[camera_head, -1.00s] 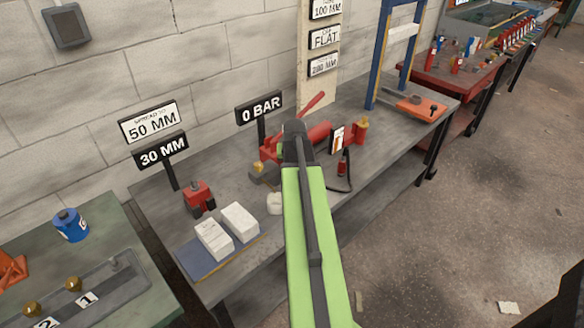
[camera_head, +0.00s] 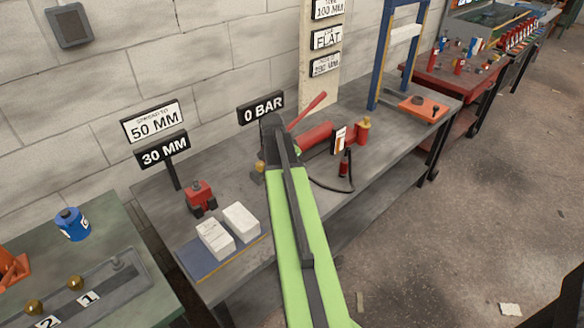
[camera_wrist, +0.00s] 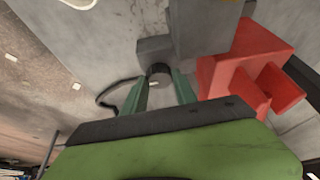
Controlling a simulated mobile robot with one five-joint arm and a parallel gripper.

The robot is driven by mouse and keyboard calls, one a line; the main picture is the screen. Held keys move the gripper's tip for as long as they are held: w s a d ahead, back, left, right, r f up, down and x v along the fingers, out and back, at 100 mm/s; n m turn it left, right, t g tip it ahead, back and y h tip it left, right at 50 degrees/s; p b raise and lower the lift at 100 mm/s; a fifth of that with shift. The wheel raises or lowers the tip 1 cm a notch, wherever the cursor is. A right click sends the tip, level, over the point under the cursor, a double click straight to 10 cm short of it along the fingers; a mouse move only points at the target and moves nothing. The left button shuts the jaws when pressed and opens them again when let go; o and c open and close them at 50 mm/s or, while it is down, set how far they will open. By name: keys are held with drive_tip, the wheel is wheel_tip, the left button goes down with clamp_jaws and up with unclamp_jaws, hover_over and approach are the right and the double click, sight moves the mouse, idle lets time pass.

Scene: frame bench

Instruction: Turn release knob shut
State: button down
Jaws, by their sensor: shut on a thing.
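The release knob (camera_wrist: 158,70) shows in the wrist view as a small dark round knob in front of a grey block. My gripper (camera_wrist: 160,84) has its two green fingers on either side of it and is shut on it. A red body (camera_wrist: 245,62) stands just right of the fingers. In the head view my green arm reaches over the bench and hides the knob and my fingertips. The red hand pump (camera_head: 317,136) with its raised red handle (camera_head: 307,110) lies beyond the arm's end.
A red spreader (camera_head: 200,194) stands left on the grey bench (camera_head: 240,185), by two white blocks (camera_head: 228,229) and a 30 MM sign (camera_head: 162,149). A black hose (camera_head: 335,189) curves along the bench's front edge. A blue press frame (camera_head: 385,50) stands behind right.

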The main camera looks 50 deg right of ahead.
drive_tip(key=shift+w+m, duration=0.15)
drive_tip(key=shift+m, duration=0.25)
drive_tip(key=c, duration=1)
unclamp_jaws()
drive_tip(key=p+v, duration=1.6)
drive_tip(key=v, duration=0.1)
drive_tip(key=shift+w+r, duration=0.2)
